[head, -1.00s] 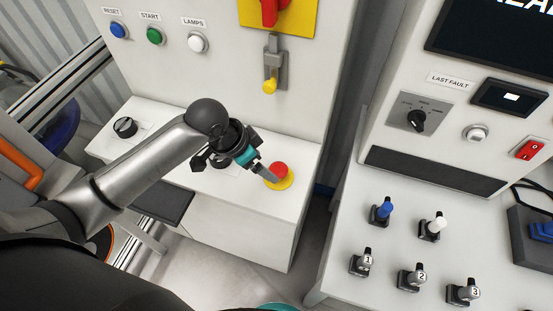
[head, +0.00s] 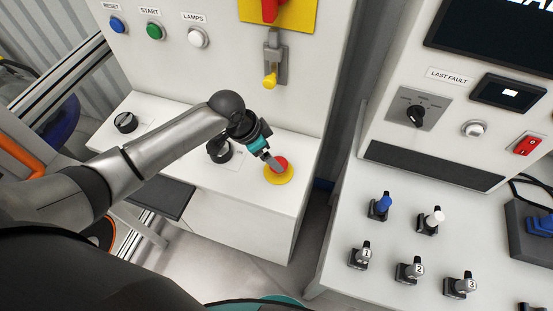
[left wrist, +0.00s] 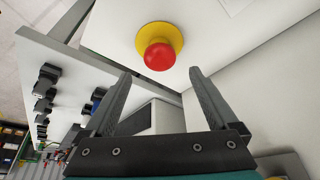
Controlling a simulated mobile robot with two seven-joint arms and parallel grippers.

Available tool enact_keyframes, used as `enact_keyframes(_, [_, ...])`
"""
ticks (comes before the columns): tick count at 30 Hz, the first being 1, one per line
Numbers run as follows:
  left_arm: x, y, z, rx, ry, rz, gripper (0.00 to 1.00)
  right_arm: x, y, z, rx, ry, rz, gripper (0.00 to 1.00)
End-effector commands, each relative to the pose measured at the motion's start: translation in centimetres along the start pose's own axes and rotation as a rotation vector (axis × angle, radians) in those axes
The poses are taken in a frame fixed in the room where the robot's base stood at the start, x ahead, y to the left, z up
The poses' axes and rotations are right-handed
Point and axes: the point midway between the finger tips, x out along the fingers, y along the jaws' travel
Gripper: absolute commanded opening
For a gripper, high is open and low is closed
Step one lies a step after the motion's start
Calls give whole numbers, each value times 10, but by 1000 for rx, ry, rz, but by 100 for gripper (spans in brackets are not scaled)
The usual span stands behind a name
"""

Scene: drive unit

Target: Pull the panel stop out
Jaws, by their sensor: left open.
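The panel stop is a red mushroom button (head: 281,163) on a round yellow base (head: 279,176), on the right part of the white desk-like ledge. In the left wrist view the red button (left wrist: 160,57) and its yellow base (left wrist: 158,38) lie just beyond the fingertips, centred between them. My left gripper (head: 275,164) is right at the button and overlaps it in the head view. In the left wrist view my left gripper (left wrist: 160,75) has its fingers spread with nothing between them. I cannot tell whether a finger touches the button. My right gripper is not in view.
Black knobs (head: 125,122) and (head: 219,151) stand on the same white ledge (head: 240,210). A yellow-tipped latch (head: 271,80) hangs on the upright panel above. To the right, past a gap, a second console (head: 335,250) carries several small levers and switches.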

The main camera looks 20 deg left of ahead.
Motion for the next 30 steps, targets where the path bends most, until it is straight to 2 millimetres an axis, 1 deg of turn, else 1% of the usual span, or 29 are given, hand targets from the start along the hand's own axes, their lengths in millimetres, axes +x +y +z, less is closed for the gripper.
enact_keyframes(1, [10,1,0,0,-2,2,92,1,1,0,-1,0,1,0])
enact_keyframes(3, [20,1,0,-2,-1,2,92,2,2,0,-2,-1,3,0])
enact_keyframes(9, [42,0,0,-1,0,1,92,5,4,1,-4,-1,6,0])
enact_keyframes(15, [51,0,0,2,-1,0,92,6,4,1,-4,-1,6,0])
enact_keyframes(24, [52,0,0,1,0,0,92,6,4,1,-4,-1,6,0])
enact_keyframes(30, [52,0,0,1,0,0,70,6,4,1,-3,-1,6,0])
